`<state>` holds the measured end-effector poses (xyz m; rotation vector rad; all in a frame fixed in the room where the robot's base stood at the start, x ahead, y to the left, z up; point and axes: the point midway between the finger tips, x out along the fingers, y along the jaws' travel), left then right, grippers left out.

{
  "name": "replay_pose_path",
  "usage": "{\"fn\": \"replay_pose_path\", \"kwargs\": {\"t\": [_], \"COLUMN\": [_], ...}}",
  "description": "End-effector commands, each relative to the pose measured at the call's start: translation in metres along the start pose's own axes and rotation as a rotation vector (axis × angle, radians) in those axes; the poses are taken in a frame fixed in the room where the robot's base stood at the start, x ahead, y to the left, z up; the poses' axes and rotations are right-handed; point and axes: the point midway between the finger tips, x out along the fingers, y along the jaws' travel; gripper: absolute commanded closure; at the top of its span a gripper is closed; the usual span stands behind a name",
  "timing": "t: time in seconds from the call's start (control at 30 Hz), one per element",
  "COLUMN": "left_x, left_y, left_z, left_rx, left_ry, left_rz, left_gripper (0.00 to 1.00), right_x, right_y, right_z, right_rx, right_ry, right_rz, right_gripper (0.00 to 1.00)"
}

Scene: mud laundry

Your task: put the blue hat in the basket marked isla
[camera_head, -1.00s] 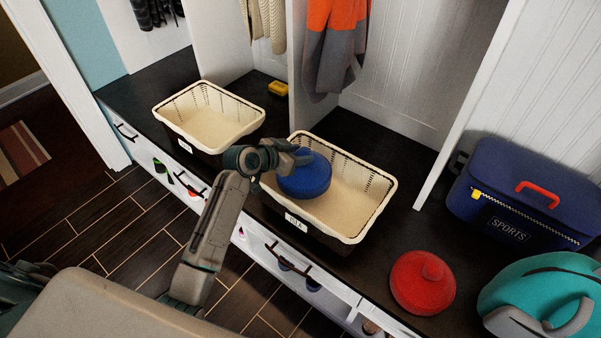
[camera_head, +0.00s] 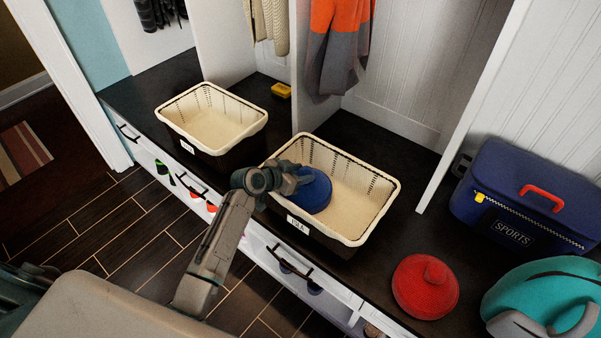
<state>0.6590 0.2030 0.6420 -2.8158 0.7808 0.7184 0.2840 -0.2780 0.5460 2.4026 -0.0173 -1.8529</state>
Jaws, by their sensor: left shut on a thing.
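The blue hat (camera_head: 317,194) is within the rim of the right cream basket (camera_head: 382,208), towards its left side. I cannot tell whether the hat touches the basket floor. My left gripper (camera_head: 298,181) is shut on the left edge of the hat, and its fingers partly cover it. The right basket has a small white label (camera_head: 297,222) on its front, with lettering too small to read surely. The left cream basket (camera_head: 212,118) is empty and also has a front label (camera_head: 187,146). My right gripper is not in view.
Both baskets stand on a dark bench with drawers below. A yellow item (camera_head: 281,90) lies behind the baskets. White dividers rise behind the bench.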

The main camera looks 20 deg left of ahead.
Motion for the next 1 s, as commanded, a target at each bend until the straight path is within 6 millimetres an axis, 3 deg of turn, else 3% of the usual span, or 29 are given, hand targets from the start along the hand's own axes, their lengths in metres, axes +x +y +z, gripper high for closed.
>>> {"fn": "replay_pose_path", "kwargs": {"t": [0.03,0.07,0.13,0.17,0.57,1.0], "left_x": [0.001,0.000,0.000,0.000,-0.003,-0.095], "left_y": [0.000,0.000,0.000,0.000,0.000,0.000], "left_z": [0.001,0.001,0.001,0.001,-0.003,-0.001], "left_rx": [0.000,0.000,0.000,0.000,0.000,0.004], "left_ry": [0.000,0.000,0.000,0.000,-0.001,-0.003], "left_rz": [0.000,0.000,0.000,0.000,0.000,0.000], "left_gripper": [0.93,0.52,0.39,0.36,0.36,0.36], "right_x": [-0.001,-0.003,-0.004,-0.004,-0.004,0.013], "right_y": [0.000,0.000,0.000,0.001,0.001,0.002], "right_z": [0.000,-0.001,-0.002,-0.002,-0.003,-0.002], "right_rx": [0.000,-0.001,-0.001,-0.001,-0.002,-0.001], "right_ry": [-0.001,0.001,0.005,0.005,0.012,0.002], "right_rz": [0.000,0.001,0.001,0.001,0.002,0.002], "right_gripper": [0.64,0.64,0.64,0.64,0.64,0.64]}}
